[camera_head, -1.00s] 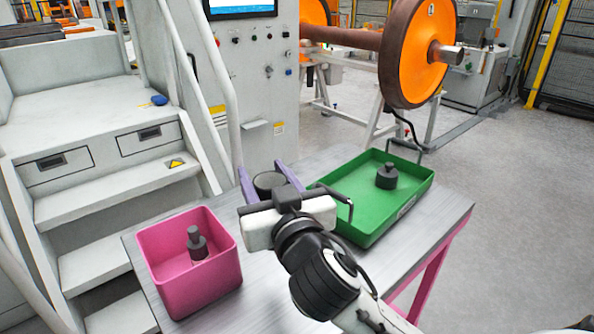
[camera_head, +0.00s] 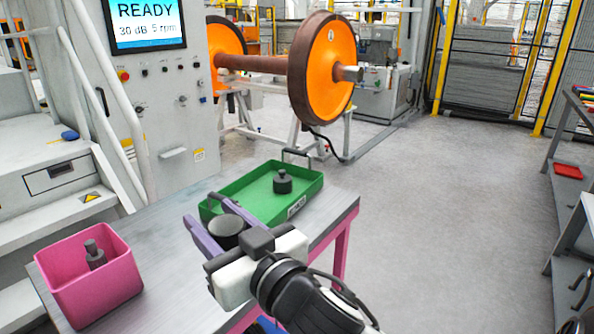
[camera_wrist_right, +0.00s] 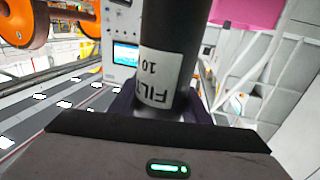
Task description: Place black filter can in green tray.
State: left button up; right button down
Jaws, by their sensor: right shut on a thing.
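My right gripper (camera_head: 222,222), with purple fingers, is shut on the black filter can (camera_head: 226,235). Only the can's dark round top and upper side show between the fingers. In the right wrist view the black can (camera_wrist_right: 168,50) fills the middle and bears a white label. The green tray (camera_head: 312,190) lies on the table's far right part, just beyond the can in the picture. A dark grey stepped part (camera_head: 282,182) stands in it. The can overlaps the tray's near side in the picture; its height there is unclear. My left gripper is out of view.
A pink bin (camera_head: 90,290) with a grey stepped part (camera_head: 94,255) stands at the table's left. The grey table (camera_head: 165,260) is bare between bin and tray. Behind are a control cabinet (camera_head: 160,90) and an orange wheelset (camera_head: 325,70). Open floor lies to the right.

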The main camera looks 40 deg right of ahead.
aim_at(266, 207)
jog(key=z, duration=2.2)
jog(key=i, duration=1.6)
jog(key=u, duration=3.05)
